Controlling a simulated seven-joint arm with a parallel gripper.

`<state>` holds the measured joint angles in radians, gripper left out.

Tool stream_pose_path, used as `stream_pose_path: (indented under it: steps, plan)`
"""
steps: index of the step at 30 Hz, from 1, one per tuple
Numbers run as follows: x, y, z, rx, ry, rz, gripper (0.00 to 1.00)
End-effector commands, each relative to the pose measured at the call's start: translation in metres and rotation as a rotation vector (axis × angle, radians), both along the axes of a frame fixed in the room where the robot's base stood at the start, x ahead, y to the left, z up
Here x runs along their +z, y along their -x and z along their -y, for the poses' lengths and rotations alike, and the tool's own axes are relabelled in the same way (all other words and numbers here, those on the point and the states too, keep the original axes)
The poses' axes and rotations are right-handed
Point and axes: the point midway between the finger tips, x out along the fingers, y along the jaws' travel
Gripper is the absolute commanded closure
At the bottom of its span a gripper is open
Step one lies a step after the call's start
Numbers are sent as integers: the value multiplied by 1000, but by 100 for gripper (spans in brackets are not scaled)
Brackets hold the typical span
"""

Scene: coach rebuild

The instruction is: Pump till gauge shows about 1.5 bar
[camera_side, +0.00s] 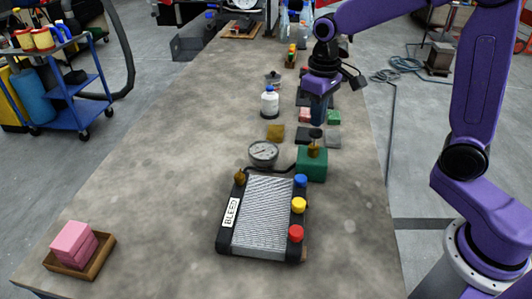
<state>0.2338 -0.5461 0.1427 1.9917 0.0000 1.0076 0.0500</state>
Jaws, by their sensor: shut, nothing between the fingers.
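A round gauge (263,152) with a pale dial stands behind the radiator; its needle is too small to read. A green block (312,166) with a brass part and a dark round knob (315,134) on top stands to its right and looks like the pump. A black hose runs between the block and the gauge area. The radiator (263,213) lies in front, with a BLEED label and blue, yellow and red caps on its right side. My gripper (318,121) points down, shut and empty, behind the knob in the picture. Whether it touches anything below is unclear.
A white bottle (270,102) stands left of my gripper. Small pink (305,115) and green (334,117) blocks lie near the gripper. Pink blocks (73,243) sit in a wooden tray (95,262) at front left.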

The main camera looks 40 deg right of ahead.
Motion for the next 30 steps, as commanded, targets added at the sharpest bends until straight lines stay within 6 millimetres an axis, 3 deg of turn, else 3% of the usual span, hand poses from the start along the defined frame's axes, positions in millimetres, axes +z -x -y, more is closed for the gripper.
stream_pose_path:
  steps: [13, 30]
  plan:
    - [-1, 0, 0, 0, 0, 0, 100]
    - [-21, 0, 0, 0, 0, -1, 100]
